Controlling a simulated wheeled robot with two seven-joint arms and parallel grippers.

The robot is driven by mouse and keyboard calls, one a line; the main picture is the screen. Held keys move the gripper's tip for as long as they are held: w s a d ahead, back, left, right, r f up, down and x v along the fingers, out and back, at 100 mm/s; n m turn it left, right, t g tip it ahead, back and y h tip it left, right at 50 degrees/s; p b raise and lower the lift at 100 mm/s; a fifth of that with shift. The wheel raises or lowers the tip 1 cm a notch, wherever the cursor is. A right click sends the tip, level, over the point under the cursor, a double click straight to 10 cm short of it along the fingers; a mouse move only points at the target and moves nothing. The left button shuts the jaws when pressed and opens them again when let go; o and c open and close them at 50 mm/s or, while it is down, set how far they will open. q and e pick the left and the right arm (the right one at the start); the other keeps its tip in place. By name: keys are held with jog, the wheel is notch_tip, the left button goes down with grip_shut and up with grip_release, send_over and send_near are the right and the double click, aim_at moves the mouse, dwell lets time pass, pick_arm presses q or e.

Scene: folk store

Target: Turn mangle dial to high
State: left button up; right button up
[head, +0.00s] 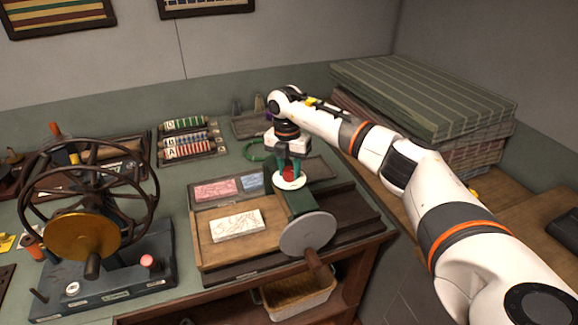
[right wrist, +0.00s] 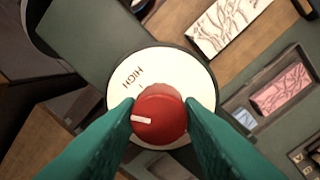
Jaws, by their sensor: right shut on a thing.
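The mangle (head: 302,202) stands at the right of the bench, with a green body and a grey wheel at its front. On its top is a white round dial plate (head: 291,184) with a red knob (head: 288,173). In the right wrist view, the plate (right wrist: 196,78) bears the word HIGH at upper left. The red knob (right wrist: 160,112) has a white pointer mark aimed left, below that word and its tick. My right gripper (right wrist: 161,112) is shut on the knob from above, one green finger on each side. Part of the plate is hidden by the fingers. My left gripper is not in view.
A wooden board with a white patterned block (head: 236,225) lies left of the mangle. Behind it are a tray with pink and blue blocks (head: 215,188) and a green ring (head: 257,151). A large spoked-wheel machine (head: 85,200) stands at left. Stacked striped cloth (head: 425,90) is at right.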

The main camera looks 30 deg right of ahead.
aim_at(289, 168)
jog(key=m+p, duration=0.1)
jog(key=m, duration=0.5)
jog(key=shift+d+r+p, duration=0.1)
jog(key=shift+r+p, duration=0.05)
jog(key=shift+p, duration=0.2)
jog(key=shift+m, duration=0.4)
jog(key=o, duration=1)
jog(key=shift+c, duration=0.2)
notch_tip(289, 168, up, 12)
jog(key=b, duration=0.3)
jog(key=shift+w+b, duration=0.3)
jog(key=shift+b, duration=0.05)
